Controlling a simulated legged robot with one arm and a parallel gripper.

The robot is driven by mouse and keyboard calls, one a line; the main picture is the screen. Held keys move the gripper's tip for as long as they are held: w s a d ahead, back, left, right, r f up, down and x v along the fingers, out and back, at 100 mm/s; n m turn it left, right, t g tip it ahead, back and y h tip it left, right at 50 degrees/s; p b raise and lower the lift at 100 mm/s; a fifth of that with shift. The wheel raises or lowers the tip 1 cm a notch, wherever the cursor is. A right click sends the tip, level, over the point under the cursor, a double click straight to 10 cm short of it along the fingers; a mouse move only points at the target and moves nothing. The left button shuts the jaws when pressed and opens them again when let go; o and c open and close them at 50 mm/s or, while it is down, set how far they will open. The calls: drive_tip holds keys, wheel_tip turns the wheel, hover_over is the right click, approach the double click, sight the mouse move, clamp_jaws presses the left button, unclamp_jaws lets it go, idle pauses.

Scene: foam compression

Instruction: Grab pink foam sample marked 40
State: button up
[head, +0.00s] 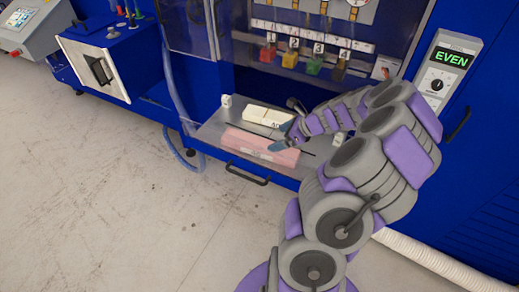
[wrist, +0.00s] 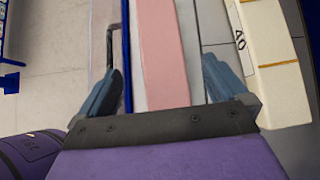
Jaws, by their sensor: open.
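A long pink foam block (head: 262,147) lies on the grey tray (head: 207,131) in front of the blue machine. In the wrist view the pink block (wrist: 162,45) runs up the middle of the picture. My gripper (wrist: 163,88) is open, with one blue-grey finger on each side of the block in the picture; I cannot tell its height above it. In the head view my gripper (head: 287,136) is at the block's right part. A cream foam block (head: 266,115) lies behind the pink one.
A drawer handle (head: 247,174) sticks out below the tray. A clear door panel (head: 209,60) stands open at left. Several small coloured numbered samples (head: 291,59) sit inside the machine. A display reads "EVEN" (head: 453,57) at right. The floor at left is clear.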

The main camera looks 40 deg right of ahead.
sight(262, 144)
drive_tip(key=x, duration=0.3)
drive_tip(key=b+x, duration=0.1)
drive_tip(key=x, duration=0.1)
drive_tip(key=shift+w+d+f, duration=0.2)
drive_tip(key=shift+f, duration=0.05)
drive_tip(key=b+x, duration=0.2)
drive_tip(key=x, duration=0.2)
drive_tip(key=shift+w+a+f, duration=0.1)
drive_tip(key=shift+w+a, duration=0.05)
drive_tip(key=shift+a, duration=0.15)
drive_tip(key=shift+w+a+f, duration=0.1)
drive_tip(key=shift+w+f, duration=0.25)
drive_tip(key=shift+w, duration=0.05)
drive_tip(key=c, duration=0.9)
